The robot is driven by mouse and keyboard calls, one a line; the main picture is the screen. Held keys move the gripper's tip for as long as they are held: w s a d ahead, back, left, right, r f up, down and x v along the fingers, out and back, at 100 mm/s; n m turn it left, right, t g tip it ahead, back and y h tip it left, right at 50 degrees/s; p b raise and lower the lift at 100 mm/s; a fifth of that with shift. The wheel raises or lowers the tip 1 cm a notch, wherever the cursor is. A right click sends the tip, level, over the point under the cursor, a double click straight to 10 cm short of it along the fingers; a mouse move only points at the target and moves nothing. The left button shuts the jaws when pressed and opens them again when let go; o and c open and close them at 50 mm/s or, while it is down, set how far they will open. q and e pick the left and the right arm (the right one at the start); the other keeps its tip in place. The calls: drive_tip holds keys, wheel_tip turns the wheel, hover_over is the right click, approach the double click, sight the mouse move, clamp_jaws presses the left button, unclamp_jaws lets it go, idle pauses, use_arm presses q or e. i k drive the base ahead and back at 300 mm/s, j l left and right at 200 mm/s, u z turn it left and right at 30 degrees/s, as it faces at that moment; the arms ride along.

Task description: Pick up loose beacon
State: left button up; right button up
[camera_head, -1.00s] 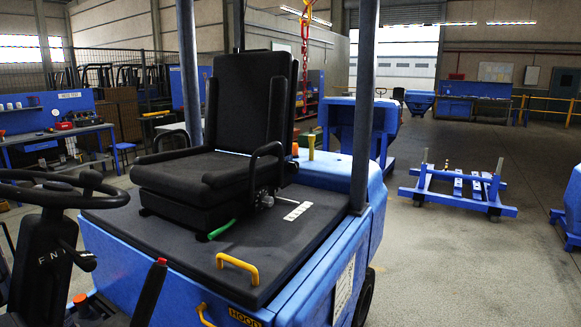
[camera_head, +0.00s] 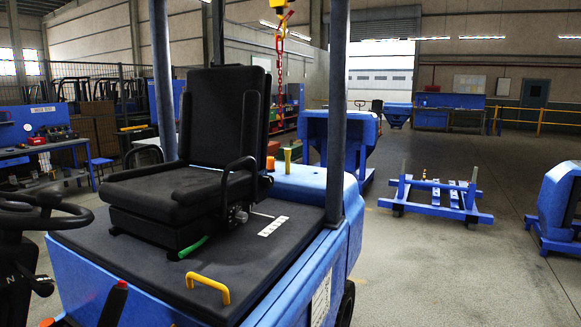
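A small orange piece (camera_head: 270,163), possibly the beacon, shows on the blue rear body (camera_head: 315,185) of the forklift, behind the black seat (camera_head: 225,120). The seat's armrest partly covers the area in front of it, and I cannot tell whether it is loose. A yellow post-like piece (camera_head: 287,160) stands just right of it. Another small orange piece (camera_head: 47,322) is cut off at the bottom left edge. Neither of my grippers is in view.
Dark overhead guard posts (camera_head: 336,100) rise beside the seat. A red chain (camera_head: 280,60) hangs behind it. A blue wheeled frame (camera_head: 435,199) and blue counterweight-like blocks (camera_head: 562,205) stand on the floor to the right. Open floor lies between the forklift and these.

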sight(271, 160)
drive_tip(key=l, duration=0.25)
drive_tip(key=i+l+z, duration=0.35)
drive_tip(key=i+l, duration=0.3)
drive_tip(key=i+l+z, duration=0.35)
drive_tip(key=i+l, duration=0.2)
drive_tip(key=i, duration=0.2)
drive_tip(key=i+z, duration=0.3)
drive_tip(key=i, duration=2.2)
drive_tip(key=i+l, duration=0.15)
drive_tip(key=i, duration=0.7)
drive_tip(key=i+u, duration=0.35)
drive_tip(key=i, duration=0.25)
drive_tip(key=i+u, duration=0.4)
drive_tip(key=i, duration=0.15)
drive_tip(key=i+l+u, duration=0.35)
drive_tip(key=i, duration=0.2)
drive_tip(key=i+j+u, duration=0.2)
drive_tip(key=i+u, duration=1.15)
drive_tip(key=i+l+u, duration=0.3)
drive_tip(key=u, duration=0.2)
drive_tip(key=i+u, duration=0.2)
drive_tip(key=u, duration=0.25)
drive_tip(key=i+l+u, duration=0.1)
drive_tip(key=u, duration=0.4)
drive_tip(key=i+l+u, duration=0.25)
drive_tip(key=u, duration=0.2)
drive_tip(key=i+l+u, duration=0.2)
drive_tip(key=u, duration=0.25)
